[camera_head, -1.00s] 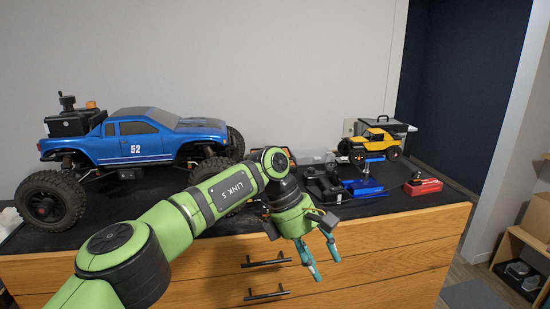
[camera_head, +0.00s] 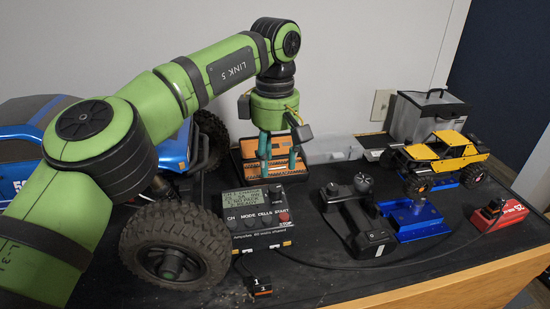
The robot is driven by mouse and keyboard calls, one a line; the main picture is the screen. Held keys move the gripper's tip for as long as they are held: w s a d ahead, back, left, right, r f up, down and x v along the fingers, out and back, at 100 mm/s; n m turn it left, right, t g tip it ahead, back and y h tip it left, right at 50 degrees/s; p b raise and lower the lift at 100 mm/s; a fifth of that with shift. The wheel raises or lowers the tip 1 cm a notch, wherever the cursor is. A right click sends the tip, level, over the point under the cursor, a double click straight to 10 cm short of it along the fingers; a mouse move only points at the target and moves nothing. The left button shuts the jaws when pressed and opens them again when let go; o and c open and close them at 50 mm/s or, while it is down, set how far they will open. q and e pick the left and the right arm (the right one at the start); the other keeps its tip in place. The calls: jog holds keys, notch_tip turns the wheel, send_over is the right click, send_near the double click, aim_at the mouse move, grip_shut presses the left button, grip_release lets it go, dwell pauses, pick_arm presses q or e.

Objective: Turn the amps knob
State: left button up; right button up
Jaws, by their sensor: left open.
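A black battery charger (camera_head: 258,218) with a lit greenish display (camera_head: 241,200) and a row of labelled controls stands on the black bench top. The fingers look empty, and I see no contact with the knob. My right gripper is out of view.
An orange tool case (camera_head: 318,152) stands behind my fingers. The blue truck's big tyre (camera_head: 175,250) is close left of the charger. A black transmitter (camera_head: 360,225), blue stand (camera_head: 410,218), yellow crawler (camera_head: 440,160) and red battery (camera_head: 498,214) are to the right.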

aim_at(275, 188)
pick_arm(q)
jog(key=shift+w, duration=0.25)
jog(key=shift+s+f, duration=0.15)
jog(key=f, duration=0.1)
jog(key=s+f+p, duration=0.1)
jog(key=f, duration=0.1)
jog(key=shift+s, duration=0.2)
jog(key=shift+w+f+p, duration=0.15)
jog(key=shift+f+p, duration=0.05)
jog(key=shift+f, duration=0.4)
jog(key=shift+w+f+p, duration=0.15)
jog(key=shift+f, duration=0.4)
jog(key=shift+w+f, duration=0.1)
jog(key=shift+f, duration=0.3)
grip_shut()
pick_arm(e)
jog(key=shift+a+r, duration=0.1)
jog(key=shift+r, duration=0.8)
